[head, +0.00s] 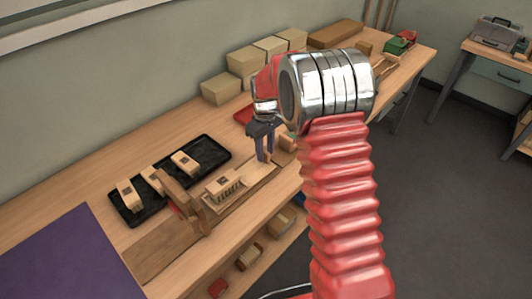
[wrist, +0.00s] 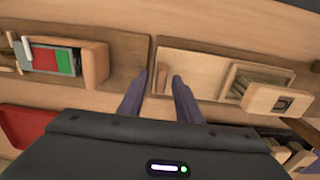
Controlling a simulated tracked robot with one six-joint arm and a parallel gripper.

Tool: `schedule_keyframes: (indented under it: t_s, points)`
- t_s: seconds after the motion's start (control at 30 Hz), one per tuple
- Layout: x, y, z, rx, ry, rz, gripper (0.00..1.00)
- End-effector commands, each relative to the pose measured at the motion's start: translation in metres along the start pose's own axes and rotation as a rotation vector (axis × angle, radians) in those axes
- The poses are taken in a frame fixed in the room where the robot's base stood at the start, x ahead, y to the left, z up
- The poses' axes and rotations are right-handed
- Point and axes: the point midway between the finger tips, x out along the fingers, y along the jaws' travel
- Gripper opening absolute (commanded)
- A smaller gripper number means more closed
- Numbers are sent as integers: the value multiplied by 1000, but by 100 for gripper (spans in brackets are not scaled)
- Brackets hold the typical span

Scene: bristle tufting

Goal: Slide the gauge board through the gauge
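The gauge (head: 178,190) is an upright brown wooden frame with a bit of red on it, standing on the bench in the head view. Right of it, a pale gauge board (head: 258,182) lies flat and bears a wooden brush block (head: 223,184) with bristle tufts. The board (wrist: 205,66) and block (wrist: 275,100) also show at the right of the wrist view. My gripper (head: 264,158) points down over the board's right end. In the wrist view its fingers (wrist: 158,82) are apart, with a small wooden peg (wrist: 162,77) between them; contact cannot be told.
A black tray (head: 218,143) with several brush blocks lies behind the gauge. A purple mat (head: 60,262) covers the bench's left end. Pale boxes (head: 247,60) stand along the wall. A red-and-green piece (wrist: 52,60) sits left in the wrist view. My arm hides bench at right.

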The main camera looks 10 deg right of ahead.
Motion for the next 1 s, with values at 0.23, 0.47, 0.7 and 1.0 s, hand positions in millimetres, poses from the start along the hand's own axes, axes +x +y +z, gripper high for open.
schedule_keyframes:
  t_s: [0.23, 0.47, 0.7, 1.0]
  points:
    - [13, 0, 0, 0, 0, 0, 31]
    - [13, 0, 0, 0, 0, 0, 31]
    - [13, 0, 0, 0, 0, 0, 14]
    - [13, 0, 0, 0, 1, 1, 0]
